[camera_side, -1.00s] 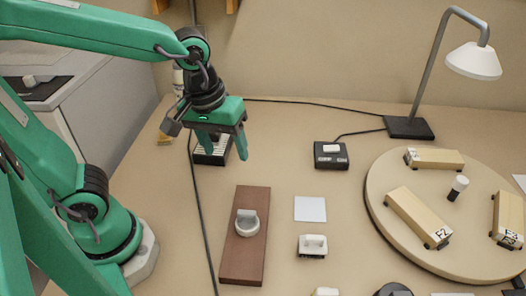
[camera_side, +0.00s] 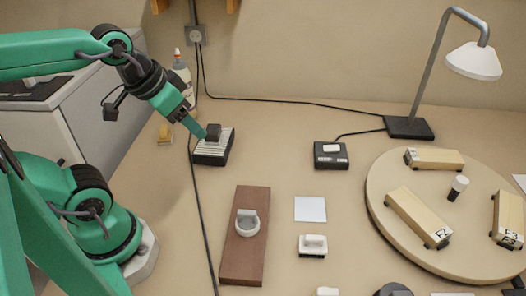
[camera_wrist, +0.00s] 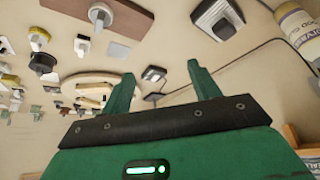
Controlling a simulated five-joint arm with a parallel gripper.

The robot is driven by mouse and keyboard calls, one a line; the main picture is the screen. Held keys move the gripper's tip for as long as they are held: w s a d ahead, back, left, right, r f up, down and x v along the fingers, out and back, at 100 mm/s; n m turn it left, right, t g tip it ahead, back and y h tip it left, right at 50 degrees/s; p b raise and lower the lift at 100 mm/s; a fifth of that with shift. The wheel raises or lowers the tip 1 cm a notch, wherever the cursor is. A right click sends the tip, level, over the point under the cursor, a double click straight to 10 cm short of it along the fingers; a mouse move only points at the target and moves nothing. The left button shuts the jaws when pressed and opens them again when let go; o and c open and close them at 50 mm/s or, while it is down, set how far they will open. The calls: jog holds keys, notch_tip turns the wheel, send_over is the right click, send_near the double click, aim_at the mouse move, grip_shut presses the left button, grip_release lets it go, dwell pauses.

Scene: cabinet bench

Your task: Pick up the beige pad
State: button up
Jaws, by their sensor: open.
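A small tan-yellow pad (camera_side: 165,136), which looks like the beige pad, lies on the bench at the far left in the side view, in front of the bottle. My gripper (camera_side: 198,130) is open and tilted, to the right of the pad and apart from it, with its fingertips near the black box with a dark knob. In the wrist view the two green fingers of my gripper (camera_wrist: 162,80) stand apart with nothing between them. I cannot make out the pad in the wrist view.
The slatted black box (camera_side: 212,152) stands close by my fingertips. A bottle (camera_side: 181,72) stands behind the pad. A cable runs down the bench between pad and box. A brown board (camera_side: 245,265), a white square (camera_side: 310,208) and a round turntable (camera_side: 385,205) lie to the right.

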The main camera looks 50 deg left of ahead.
dwell(0.4)
jog(key=o, duration=0.5)
